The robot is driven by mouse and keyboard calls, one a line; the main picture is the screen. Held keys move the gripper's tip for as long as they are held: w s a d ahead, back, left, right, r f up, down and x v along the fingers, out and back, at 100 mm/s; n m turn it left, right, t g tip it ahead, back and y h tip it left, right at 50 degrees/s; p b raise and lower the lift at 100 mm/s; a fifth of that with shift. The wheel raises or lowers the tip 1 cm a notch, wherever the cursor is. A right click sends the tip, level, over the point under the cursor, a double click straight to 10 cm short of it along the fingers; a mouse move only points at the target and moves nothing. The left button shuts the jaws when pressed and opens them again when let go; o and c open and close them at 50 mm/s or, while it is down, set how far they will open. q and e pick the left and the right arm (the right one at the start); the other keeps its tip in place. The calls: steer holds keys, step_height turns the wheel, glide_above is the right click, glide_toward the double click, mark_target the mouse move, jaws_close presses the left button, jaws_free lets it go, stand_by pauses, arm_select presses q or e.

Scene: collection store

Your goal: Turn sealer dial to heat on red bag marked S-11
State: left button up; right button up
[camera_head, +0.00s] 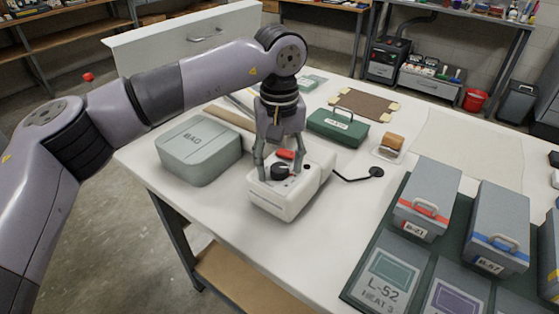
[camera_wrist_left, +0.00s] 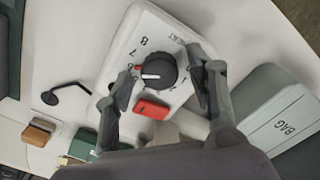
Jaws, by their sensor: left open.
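The white sealer (camera_head: 285,200) stands on the table with a black dial (camera_head: 281,172) and a red button (camera_head: 285,154) on top. In the left wrist view the dial (camera_wrist_left: 158,71) has a white pointer line toward the left, near a small red mark; HEAT and a few digits show around it. My left gripper (camera_head: 279,167) points down over the sealer, open, one finger on each side of the dial; I cannot tell whether they touch it. The red button (camera_wrist_left: 152,110) lies beside the dial. No red bag marked S-11 is readable. My right gripper is not in view.
A grey-green box marked BAG (camera_head: 200,150) stands left of the sealer. A green case (camera_head: 338,127) and an orange-brown item (camera_head: 391,145) are behind it. Grey boxes (camera_head: 423,197) with red or blue bands and a card reading L-52 HEAT 3 (camera_head: 387,279) lie at right.

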mark_target(280, 167)
arm_select(q)
step_height(280, 167, up, 12)
stand_by(0.6)
